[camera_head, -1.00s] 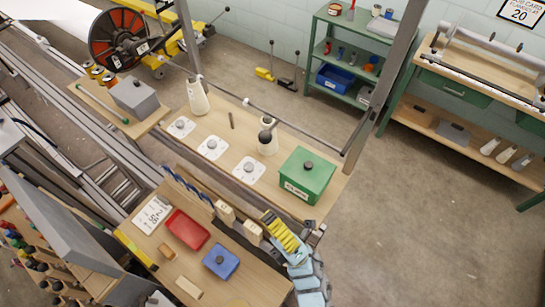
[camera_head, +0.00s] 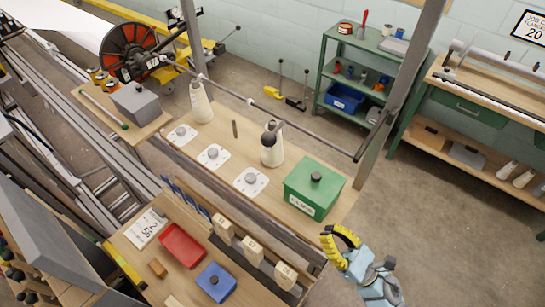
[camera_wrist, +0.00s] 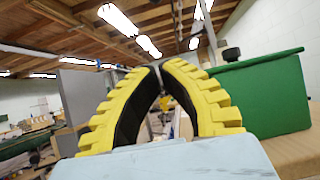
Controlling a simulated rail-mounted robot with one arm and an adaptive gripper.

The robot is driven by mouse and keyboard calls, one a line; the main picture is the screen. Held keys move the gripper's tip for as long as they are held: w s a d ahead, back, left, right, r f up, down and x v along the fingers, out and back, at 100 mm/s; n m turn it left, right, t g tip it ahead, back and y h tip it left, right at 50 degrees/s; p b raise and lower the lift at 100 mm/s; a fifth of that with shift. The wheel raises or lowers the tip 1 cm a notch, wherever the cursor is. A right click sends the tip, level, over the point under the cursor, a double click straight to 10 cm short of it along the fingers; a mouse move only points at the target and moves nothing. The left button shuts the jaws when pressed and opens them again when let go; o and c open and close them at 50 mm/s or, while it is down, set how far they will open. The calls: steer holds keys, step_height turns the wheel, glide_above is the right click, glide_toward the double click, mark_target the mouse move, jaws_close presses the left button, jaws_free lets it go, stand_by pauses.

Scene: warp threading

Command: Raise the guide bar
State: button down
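The guide bar (camera_head: 305,128) is a long thin grey bar above the wooden table, seen in the head view. It runs diagonally from near the reel at upper left to the upright post at right, with small collars along it. My gripper (camera_head: 338,236) has yellow ribbed fingers and is right of the table's near end, below the green box and apart from the bar. In the wrist view the fingers (camera_wrist: 157,66) bow together with their tips close or touching. Nothing shows held between them. I cannot make out the bar in the wrist view.
A green lidded box (camera_head: 312,191) stands close by; it also fills the right of the wrist view (camera_wrist: 262,98). White cones (camera_head: 272,148) stand beneath the bar. An upright post (camera_head: 402,90) rises at its right end. Floor (camera_head: 440,235) is clear at right.

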steer(key=shift+a, duration=0.1)
steer(key=s+d+r+p+x, duration=0.1)
steer(key=p+x, duration=0.6)
steer(key=x, duration=1.5)
steer(key=shift+w+r, duration=0.25)
steer(key=shift+r, duration=0.7)
steer(key=shift+r, duration=0.1)
steer(key=shift+s+a+r+m+t, duration=0.15)
steer(key=shift+r+m+t, duration=0.15)
steer(key=shift+r+m, duration=0.2)
